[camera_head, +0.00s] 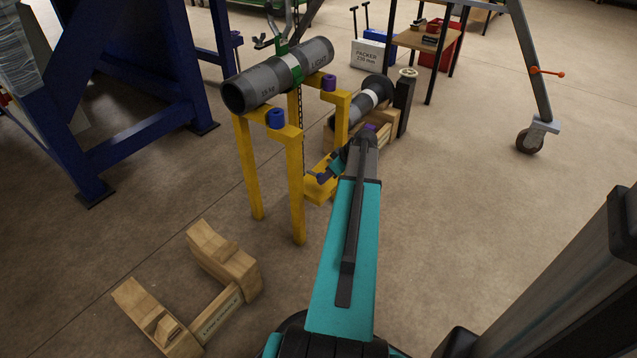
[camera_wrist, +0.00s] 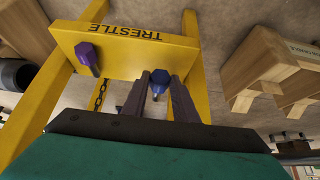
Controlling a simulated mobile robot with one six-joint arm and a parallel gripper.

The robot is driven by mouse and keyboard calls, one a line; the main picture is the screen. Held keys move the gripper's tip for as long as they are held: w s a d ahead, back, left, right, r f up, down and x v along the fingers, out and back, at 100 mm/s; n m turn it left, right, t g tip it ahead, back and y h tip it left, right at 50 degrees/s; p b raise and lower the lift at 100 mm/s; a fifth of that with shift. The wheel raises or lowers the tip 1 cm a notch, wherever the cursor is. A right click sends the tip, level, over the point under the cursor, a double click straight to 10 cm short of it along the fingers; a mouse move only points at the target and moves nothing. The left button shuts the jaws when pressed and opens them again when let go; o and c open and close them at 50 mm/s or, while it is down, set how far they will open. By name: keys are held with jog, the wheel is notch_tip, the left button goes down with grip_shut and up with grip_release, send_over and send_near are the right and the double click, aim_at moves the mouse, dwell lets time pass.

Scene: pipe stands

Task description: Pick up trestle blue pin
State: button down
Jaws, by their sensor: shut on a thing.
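The yellow trestle (camera_head: 295,190) stands in the middle of the head view and carries a grey pipe (camera_head: 280,75). In the wrist view its lettered yellow plate (camera_wrist: 120,60) fills the upper left. The blue pin (camera_wrist: 160,83) is between the two fingers of my gripper (camera_wrist: 160,88), which is shut on it. The pin is close to the plate's edge; I cannot tell whether it still touches the plate. A purple pin (camera_wrist: 87,55) sits in the plate to the left. In the head view my gripper (camera_head: 327,172) is low beside the trestle, partly hidden.
A wooden cradle (camera_head: 225,300) lies on the floor at lower left. A blue steel frame (camera_head: 130,125) stands left. A second pipe on wooden blocks (camera_head: 375,135) is behind my arm. A chain (camera_wrist: 101,96) hangs near the trestle.

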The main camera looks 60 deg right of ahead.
aim_at(319, 174)
jog(key=shift+r+p, duration=1.15)
jog(key=shift+r, duration=0.9)
jog(key=s+r+p, duration=0.1)
jog(key=s+r, duration=0.1)
jog(key=s, duration=0.7)
jog(key=s+r+p, duration=0.1)
jog(key=s+r, duration=0.1)
jog(key=s, duration=0.7)
jog(key=shift+p, duration=0.3)
jog(key=shift+a, duration=0.1)
